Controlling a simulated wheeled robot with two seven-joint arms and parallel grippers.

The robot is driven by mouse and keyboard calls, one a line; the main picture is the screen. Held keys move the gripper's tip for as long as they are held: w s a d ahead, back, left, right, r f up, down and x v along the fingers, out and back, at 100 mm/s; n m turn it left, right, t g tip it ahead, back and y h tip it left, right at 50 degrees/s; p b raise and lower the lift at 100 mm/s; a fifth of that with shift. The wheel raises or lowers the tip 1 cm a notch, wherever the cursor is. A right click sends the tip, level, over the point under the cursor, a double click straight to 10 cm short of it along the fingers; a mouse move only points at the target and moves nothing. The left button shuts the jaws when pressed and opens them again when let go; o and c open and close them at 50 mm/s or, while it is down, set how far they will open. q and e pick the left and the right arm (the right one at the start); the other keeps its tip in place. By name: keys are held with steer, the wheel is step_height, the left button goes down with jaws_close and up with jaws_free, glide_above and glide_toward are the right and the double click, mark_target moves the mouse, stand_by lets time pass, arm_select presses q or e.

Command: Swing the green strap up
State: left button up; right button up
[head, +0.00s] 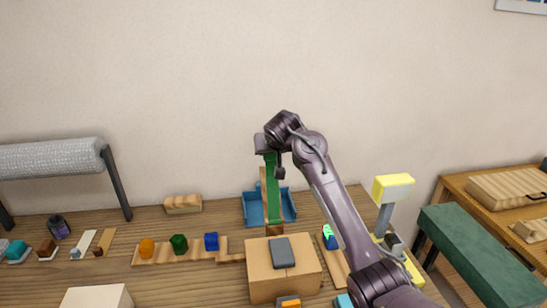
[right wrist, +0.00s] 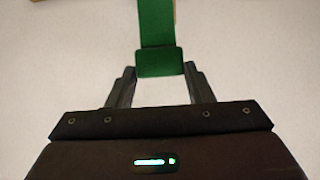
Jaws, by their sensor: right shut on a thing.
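The green strap (head: 272,190) stands upright at the back of the table, its lower end at a small wooden block (head: 274,229) behind the cardboard box. My right gripper (head: 268,150) is at the strap's top end, shut on it. In the right wrist view the strap (right wrist: 156,25) runs up out of the picture, and its wider green end lies between the fingers of my right gripper (right wrist: 160,77). My left gripper is not in view.
A cardboard box (head: 260,286) with a grey phone-like slab (head: 282,252) stands in front of the strap. A blue tray (head: 254,210) is behind it. A yellow-headed lamp-like stand (head: 393,187) is right of my arm.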

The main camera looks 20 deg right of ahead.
steer(key=shift+w+d, duration=0.1)
steer(key=shift+w, duration=0.25)
steer(key=o, duration=1.1)
steer(key=shift+o, duration=1.3)
steer(key=shift+s, duration=0.15)
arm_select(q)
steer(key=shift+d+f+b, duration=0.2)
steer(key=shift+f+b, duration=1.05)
arm_select(e)
steer(key=v, duration=0.7)
steer(key=shift+s+r, duration=0.25)
steer(key=shift+r, duration=0.05)
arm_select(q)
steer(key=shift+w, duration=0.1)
arm_select(e)
steer(key=shift+f, duration=0.1)
